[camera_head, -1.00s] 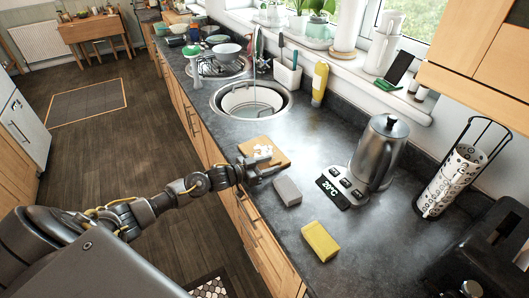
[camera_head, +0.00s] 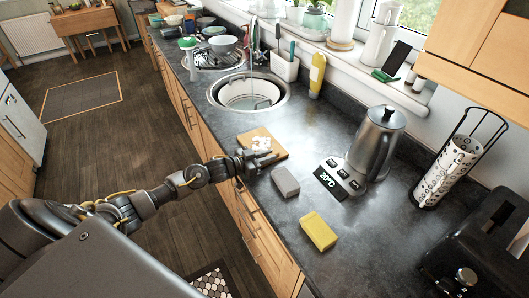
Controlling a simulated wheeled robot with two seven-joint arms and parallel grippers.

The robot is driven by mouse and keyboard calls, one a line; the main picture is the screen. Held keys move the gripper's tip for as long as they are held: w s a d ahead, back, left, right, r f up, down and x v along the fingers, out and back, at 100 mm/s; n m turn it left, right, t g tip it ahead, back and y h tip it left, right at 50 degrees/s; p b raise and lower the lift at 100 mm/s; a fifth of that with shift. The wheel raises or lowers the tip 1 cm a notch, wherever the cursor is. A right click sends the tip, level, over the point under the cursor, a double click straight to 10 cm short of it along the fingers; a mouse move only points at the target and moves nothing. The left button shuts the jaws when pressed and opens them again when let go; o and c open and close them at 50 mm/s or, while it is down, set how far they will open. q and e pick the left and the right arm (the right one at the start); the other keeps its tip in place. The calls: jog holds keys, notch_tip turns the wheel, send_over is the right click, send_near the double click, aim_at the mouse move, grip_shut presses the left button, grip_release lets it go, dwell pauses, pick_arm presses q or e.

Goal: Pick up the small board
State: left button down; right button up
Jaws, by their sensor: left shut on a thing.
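The small wooden board (camera_head: 271,138) lies on the dark countertop, in front of the round sink, with white bits (camera_head: 260,144) on top. My left gripper (camera_head: 262,158) is at the board's near edge, shut on it. The fingers cover part of that edge, and I cannot tell whether the board is lifted at all. My right gripper is not in view.
A grey block (camera_head: 285,182) and a yellow sponge (camera_head: 318,231) lie on the counter near my left gripper. A kettle (camera_head: 374,146) on its base stands to the right. The sink (camera_head: 284,80) with a white bowl is behind the board.

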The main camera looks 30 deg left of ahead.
pick_arm(q)
jog(key=shift+r, duration=0.45)
notch_tip(320, 180, up, 2)
jog(key=shift+r+b, duration=0.15)
jog(key=shift+b, duration=0.8)
jog(key=s+a+r+b, duration=0.1)
jog(key=a+r+b, duration=0.4)
jog(key=a+r, duration=0.5)
jog(key=a, duration=0.4)
jog(key=shift+s, duration=0.3)
